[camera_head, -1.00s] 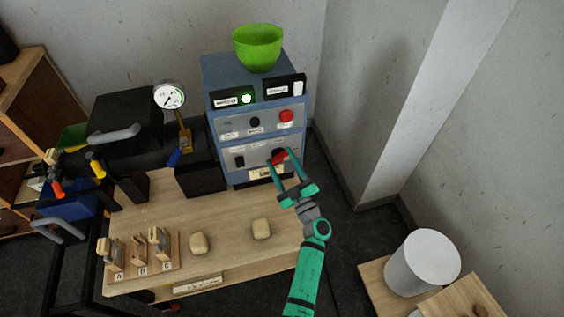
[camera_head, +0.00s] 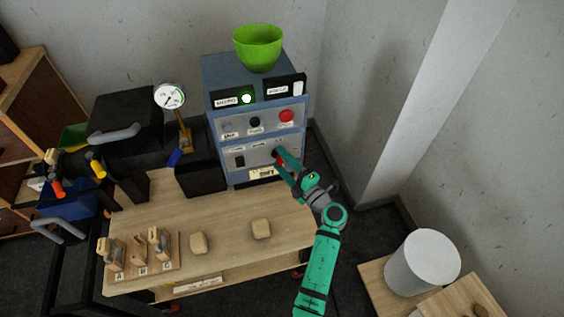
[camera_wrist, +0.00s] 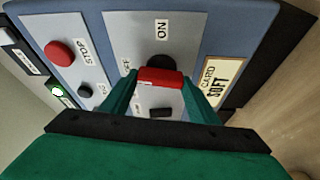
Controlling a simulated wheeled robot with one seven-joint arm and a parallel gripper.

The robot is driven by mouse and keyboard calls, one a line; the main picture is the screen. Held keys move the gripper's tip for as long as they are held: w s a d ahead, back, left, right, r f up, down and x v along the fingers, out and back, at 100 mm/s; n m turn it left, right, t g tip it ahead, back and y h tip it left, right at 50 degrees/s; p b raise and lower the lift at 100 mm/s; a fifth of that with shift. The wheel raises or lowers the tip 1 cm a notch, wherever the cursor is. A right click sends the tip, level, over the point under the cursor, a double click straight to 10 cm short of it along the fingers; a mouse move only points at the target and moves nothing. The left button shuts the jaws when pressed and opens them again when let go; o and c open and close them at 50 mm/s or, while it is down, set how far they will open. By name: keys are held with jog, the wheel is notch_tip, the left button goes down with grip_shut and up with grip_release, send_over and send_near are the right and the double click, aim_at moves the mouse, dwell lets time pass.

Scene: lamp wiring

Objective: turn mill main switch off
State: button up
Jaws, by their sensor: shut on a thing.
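The mill (camera_head: 228,75) is a blue-grey cabinet at the back of the bench with two control panels on its front. Its main switch has a red handle (camera_wrist: 160,77) on a dark round base, at the right of the lower panel. The wrist view shows ON and OFF labels around it; the red bar lies across the picture, its tip near the OFF label. My gripper (camera_head: 278,158) is shut on the red handle, with a green finger on each side in the wrist view (camera_wrist: 160,90). In the head view my fingers hide most of the switch.
A green lamp (camera_head: 246,98) glows on the upper front. A red STOP button (camera_head: 287,116) and a black knob (camera_head: 254,122) sit above the switch. A green bowl (camera_head: 258,46) tops the mill. The bench (camera_head: 225,215) before the mill is mostly clear, with two tan blocks.

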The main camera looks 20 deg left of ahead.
jog(key=shift+f+n+g, duration=0.1)
jog(key=shift+n+g, duration=0.2)
jog(key=shift+n, duration=0.3)
jog(key=shift+a, duration=0.1)
jog(key=o, duration=1)
jog(key=shift+o, duration=0.2)
jog(key=shift+d, duration=0.2)
jog(key=v, duration=1)
jog(key=shift+s+r, duration=0.2)
jog(key=shift+s, duration=0.15)
jog(key=shift+d, duration=0.15)
